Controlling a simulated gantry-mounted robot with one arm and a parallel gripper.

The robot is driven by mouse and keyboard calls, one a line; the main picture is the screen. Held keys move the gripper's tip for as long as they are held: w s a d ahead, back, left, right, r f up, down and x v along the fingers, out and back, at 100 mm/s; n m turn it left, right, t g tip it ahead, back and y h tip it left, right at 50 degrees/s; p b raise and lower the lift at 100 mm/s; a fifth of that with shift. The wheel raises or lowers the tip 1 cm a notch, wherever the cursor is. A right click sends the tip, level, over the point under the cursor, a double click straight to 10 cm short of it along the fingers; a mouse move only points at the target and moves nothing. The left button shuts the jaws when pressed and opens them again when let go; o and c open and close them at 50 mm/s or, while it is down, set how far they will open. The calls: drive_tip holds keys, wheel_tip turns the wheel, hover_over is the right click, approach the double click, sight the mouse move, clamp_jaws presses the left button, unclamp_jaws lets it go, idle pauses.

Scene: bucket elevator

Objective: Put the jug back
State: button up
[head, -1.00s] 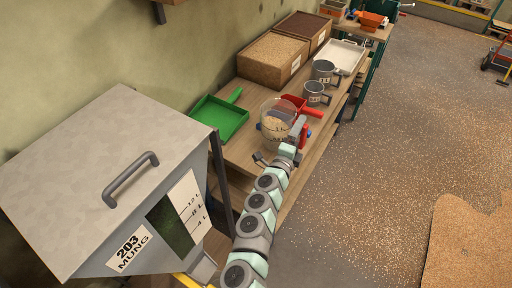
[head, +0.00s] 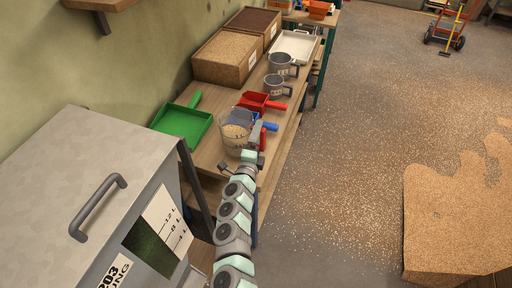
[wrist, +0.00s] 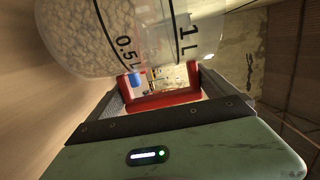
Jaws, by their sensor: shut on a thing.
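The clear jug (head: 236,140) holds pale grain and has dark volume marks. It is roughly upright at the near end of the wooden bench; I cannot tell whether its base touches the bench top. In the wrist view the jug (wrist: 110,35) fills the upper left, with 0.5 L and 1 L marks and pale grain inside. My gripper (head: 259,137) is at the right side of the jug, shut on its red handle (wrist: 165,98). The handle shows between the fingers in the wrist view.
A green scoop (head: 183,122) lies left of the jug. A red scoop (head: 258,101) and a blue scoop (head: 270,127) are close behind it. A grey hopper (head: 90,180) stands front left.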

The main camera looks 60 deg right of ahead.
sight(258, 145)
drive_tip(key=shift+f+b, duration=0.4)
drive_tip(key=shift+f, duration=1.5)
drive_tip(key=o, duration=1.7)
drive_tip(key=shift+d+f, duration=0.1)
drive_tip(key=shift+f, duration=0.05)
drive_tip(key=shift+a, duration=0.6)
drive_tip(key=v, duration=0.9)
drive_tip(key=shift+s+a+f+p, duration=0.1)
drive_tip(key=shift+s+a+p, duration=0.1)
drive_tip(key=shift+a+p, duration=0.2)
